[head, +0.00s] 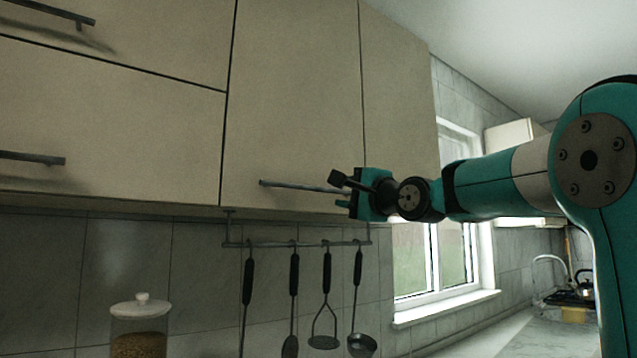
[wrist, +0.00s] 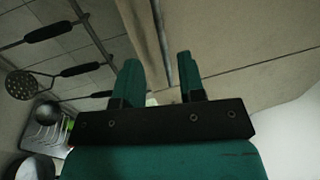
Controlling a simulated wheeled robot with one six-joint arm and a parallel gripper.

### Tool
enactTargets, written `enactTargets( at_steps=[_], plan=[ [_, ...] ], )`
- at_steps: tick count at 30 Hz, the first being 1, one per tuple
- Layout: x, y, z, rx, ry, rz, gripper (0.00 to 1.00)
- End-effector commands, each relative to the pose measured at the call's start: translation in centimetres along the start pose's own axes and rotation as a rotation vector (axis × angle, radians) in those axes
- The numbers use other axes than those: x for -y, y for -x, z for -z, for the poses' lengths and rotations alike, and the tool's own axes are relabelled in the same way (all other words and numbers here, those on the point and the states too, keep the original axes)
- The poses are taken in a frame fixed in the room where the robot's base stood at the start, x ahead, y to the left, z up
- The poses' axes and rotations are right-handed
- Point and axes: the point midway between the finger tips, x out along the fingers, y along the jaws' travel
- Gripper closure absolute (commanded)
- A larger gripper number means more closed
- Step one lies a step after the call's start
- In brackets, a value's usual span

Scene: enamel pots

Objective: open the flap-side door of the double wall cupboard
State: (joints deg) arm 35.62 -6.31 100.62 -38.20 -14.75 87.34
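The double wall cupboard has a wide cream door (head: 292,95) beside the flap cupboards and a second door (head: 395,85) to its right. Both look shut. A thin grey bar handle (head: 292,185) runs along the bottom of the flap-side door; it also shows in the wrist view (wrist: 161,38). My gripper (head: 343,192) is at the right end of this handle, fingers apart. In the wrist view my gripper (wrist: 158,80) is open, and the bar runs into the gap between the fingers. Contact cannot be told. The handle's right end is hidden by the gripper.
Flap fronts (head: 100,125) with their own bar handles stand to the left. Below the cupboard hangs a rail (head: 300,243) with several utensils, a ladle (head: 361,343) among them. A window (head: 435,255) is to the right. A lidded jar (head: 139,330) stands lower left.

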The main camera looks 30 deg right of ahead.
Motion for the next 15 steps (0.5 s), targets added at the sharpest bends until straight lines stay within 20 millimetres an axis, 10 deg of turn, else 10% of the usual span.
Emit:
enactTargets(
  at_steps=[15],
  plan=[
    [0.1,-9.4,0.0,0.0,0.001,-0.002,0.63]
  ],
)
